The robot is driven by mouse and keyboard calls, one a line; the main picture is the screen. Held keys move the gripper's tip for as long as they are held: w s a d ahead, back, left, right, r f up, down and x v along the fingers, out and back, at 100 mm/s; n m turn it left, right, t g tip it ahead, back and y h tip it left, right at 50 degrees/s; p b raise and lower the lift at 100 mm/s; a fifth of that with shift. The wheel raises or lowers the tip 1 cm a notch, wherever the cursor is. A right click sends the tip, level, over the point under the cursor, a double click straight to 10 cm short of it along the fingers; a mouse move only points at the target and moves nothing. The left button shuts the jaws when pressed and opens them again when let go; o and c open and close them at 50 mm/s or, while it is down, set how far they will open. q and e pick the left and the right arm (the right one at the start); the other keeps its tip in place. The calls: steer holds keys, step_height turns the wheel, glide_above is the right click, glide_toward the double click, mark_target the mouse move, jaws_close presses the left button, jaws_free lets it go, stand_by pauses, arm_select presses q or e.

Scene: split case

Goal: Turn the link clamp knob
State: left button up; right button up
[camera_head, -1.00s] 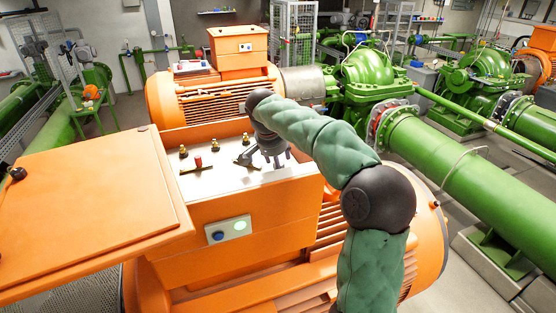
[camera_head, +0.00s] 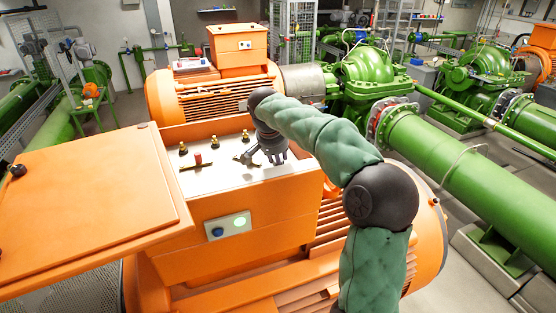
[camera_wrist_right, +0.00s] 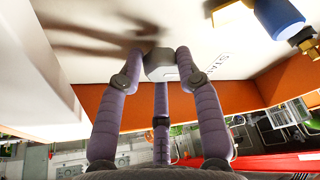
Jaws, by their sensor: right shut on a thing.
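My right gripper (camera_head: 274,156) reaches down onto the pale panel (camera_head: 222,179) inside the open orange box. In the right wrist view its three purple-grey fingers (camera_wrist_right: 161,60) close around a grey faceted knob, the link clamp knob (camera_wrist_right: 158,64), which stands on the panel. In the head view the fingers hide this knob. A label reading "STA…" is printed beside it, partly covered. A red-topped knob (camera_head: 198,159) on a dark bar and several brass studs (camera_head: 183,149) stand to the left on the panel. My left gripper is not in view.
The box's orange lid (camera_head: 85,205) stands open at the left. A blue part (camera_wrist_right: 278,17) with a brass nut is near the fingers. Green pumps and pipes (camera_head: 470,185) lie beyond.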

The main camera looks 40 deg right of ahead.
steer(key=shift+d+r+n+t+b, duration=0.2)
steer(key=shift+r+n+t+b, duration=0.2)
steer(key=shift+n, duration=0.6)
steer(key=n+t+y, duration=0.1)
steer(key=n, duration=0.1)
steer(key=shift+d+n, duration=0.1)
steer(key=shift+n, duration=0.2)
steer(key=n+y, duration=0.1)
steer(key=n, duration=0.1)
steer(key=shift+d+r+n, duration=0.1)
steer(key=shift+n, duration=0.3)
steer(key=n+y, duration=0.1)
steer(key=n, duration=0.1)
steer(key=shift+d+n+t, duration=0.1)
steer(key=shift+n+t, duration=0.3)
steer(key=n+y+p, duration=0.1)
steer(key=n, duration=0.2)
steer(key=shift+n+y, duration=0.3)
steer(key=n+y, duration=0.1)
steer(key=n, duration=0.1)
steer(key=shift+w+d+n, duration=0.1)
steer(key=shift+n, duration=0.2)
steer(key=n+g+y, duration=0.1)
steer(key=n, duration=0.3)
steer(key=shift+w+n, duration=0.1)
steer(key=shift+n, duration=0.2)
steer(key=shift+n+g+y, duration=0.6)
steer(key=shift+n+g, duration=0.3)
steer(key=shift+n, duration=1)
